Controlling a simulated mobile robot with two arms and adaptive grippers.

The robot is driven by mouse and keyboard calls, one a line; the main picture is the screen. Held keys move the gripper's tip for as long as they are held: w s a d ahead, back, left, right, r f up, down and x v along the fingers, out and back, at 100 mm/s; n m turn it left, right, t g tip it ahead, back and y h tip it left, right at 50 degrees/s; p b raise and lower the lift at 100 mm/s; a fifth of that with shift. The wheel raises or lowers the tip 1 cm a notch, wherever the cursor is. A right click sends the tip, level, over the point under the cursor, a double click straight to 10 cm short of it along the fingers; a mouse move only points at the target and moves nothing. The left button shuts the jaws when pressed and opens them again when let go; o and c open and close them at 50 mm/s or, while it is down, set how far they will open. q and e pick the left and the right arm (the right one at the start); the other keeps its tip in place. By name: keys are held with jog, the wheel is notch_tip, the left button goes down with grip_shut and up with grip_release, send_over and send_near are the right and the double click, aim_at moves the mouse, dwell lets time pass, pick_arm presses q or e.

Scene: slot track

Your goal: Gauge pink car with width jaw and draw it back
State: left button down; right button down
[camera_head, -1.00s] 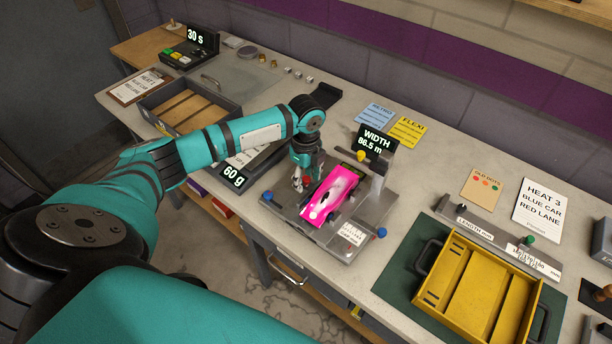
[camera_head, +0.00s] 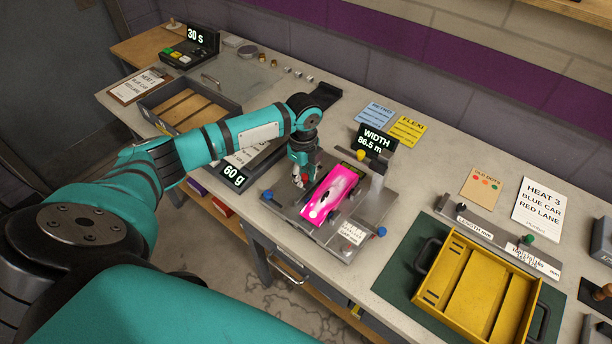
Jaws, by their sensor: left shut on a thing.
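The gauge's display (camera_head: 376,139) reads WIDTH 86.5, with a partly cut-off unit. My left gripper (camera_head: 300,182) points down just left of the car. It is shut on a small part at the gauge's left side, probably the width jaw's grip; the fingers mostly hide it, and a bit of red shows there. I cannot tell whether the jaw touches the car. My right gripper is not in view.
Yellow (camera_head: 361,155) and blue (camera_head: 381,232) knobs stand on the gauge. A yellow tray (camera_head: 478,287) on a green mat is at right. Blue and yellow cards (camera_head: 407,131) lie behind.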

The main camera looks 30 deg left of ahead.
pick_arm(q)
jog(key=shift+w+a, duration=0.1)
jog(key=shift+a, duration=1.15)
jog(key=c, duration=1.1)
grip_release()
jog(key=shift+a, duration=0.1)
jog(key=shift+c, duration=0.2)
jog(key=shift+r, duration=0.2)
notch_tip(320, 180, up, 12)
jog(key=shift+f, duration=0.15)
jog(key=shift+f, duration=0.1)
